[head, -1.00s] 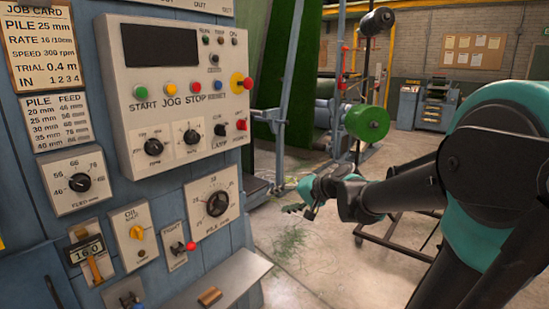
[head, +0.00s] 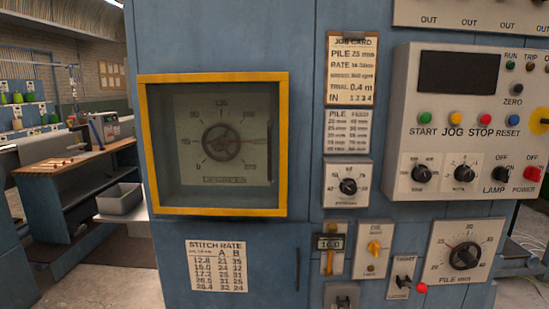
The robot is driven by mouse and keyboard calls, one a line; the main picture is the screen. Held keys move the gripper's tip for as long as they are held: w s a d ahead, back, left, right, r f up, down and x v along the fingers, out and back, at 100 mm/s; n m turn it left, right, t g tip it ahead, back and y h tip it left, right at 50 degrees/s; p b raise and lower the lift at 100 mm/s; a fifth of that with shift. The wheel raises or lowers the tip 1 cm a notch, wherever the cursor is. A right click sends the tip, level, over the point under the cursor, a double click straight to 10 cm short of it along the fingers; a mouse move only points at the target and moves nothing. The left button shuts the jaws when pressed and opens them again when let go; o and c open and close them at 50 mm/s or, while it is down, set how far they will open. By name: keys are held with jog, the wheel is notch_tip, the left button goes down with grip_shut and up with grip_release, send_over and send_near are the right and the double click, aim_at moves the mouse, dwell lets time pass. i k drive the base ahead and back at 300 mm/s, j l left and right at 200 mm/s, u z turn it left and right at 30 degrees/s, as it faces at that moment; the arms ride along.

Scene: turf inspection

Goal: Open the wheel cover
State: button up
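The wheel cover (head: 281,150) is a yellow-framed, clear-fronted box on the blue machine cabinet, left of centre in the head view. It looks shut. Behind its pane is a round dial with a dark wheel (head: 223,140) at its middle and a small label plate below. A thin dark vertical strip shows near the right side of the pane; I cannot tell if it is a handle. My gripper is not in the head view now.
A control panel (head: 450,205) with buttons and knobs is at the right. A stitch rate card (head: 218,266) is below the cover. Small knobs and a PILE mm dial (head: 465,256) are at lower right. A bench (head: 75,170) with a grey bin (head: 120,199) stands at the left, with floor beside it.

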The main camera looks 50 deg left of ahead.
aim_at(283, 77)
jog(key=u, duration=2.6)
jog(key=k+l+z, duration=0.1)
jog(key=z, duration=0.15)
